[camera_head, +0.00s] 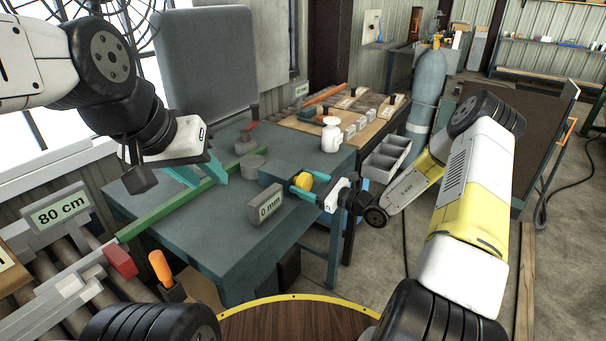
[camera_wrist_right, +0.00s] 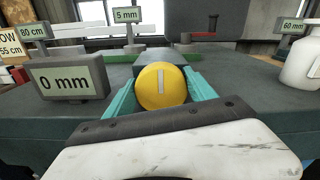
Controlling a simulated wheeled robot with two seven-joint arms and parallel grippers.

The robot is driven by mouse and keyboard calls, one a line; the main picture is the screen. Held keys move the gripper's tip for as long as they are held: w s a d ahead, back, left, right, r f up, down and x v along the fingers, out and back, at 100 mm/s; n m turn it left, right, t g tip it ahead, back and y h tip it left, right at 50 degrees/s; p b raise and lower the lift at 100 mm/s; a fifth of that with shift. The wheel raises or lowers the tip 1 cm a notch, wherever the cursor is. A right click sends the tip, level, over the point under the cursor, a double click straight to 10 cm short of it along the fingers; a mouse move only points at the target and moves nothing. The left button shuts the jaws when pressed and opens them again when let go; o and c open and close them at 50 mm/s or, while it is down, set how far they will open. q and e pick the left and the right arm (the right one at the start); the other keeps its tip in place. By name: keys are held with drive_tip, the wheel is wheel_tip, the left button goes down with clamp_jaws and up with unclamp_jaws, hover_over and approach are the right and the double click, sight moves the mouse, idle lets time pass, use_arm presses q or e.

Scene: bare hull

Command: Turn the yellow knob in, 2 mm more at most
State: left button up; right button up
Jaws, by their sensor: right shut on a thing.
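The yellow knob (camera_head: 303,181) sits on the near end of a blue-grey block on the table. It shows face-on in the right wrist view (camera_wrist_right: 152,92), with a pale, nearly upright mark on its face. My right gripper (camera_wrist_right: 160,90) is shut on the knob, one teal finger on each side. A grey display (camera_head: 265,207) beside the block reads "0 mm"; it also shows in the right wrist view (camera_wrist_right: 62,82). My left gripper (camera_head: 200,173) has its teal fingers apart above the green bar, left of the knob.
A green bar (camera_head: 170,208) runs along the table (camera_head: 230,268). A sign (camera_head: 62,208) reads "80 cm"; another (camera_wrist_right: 126,15) reads "5 mm". A white bottle (camera_head: 330,135) stands behind the block. A grey divided tray (camera_head: 387,158) and a gas cylinder (camera_head: 427,90) stand right of the table.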

drive_tip(key=shift+m, duration=0.3)
drive_tip(key=shift+c, duration=0.2)
drive_tip(key=shift+w+d+m, duration=0.1)
drive_tip(key=shift+w+m, duration=0.05)
drive_tip(key=shift+m, duration=2.95)
drive_tip(key=o, duration=1.4)
drive_tip(key=shift+v, duration=3.95)
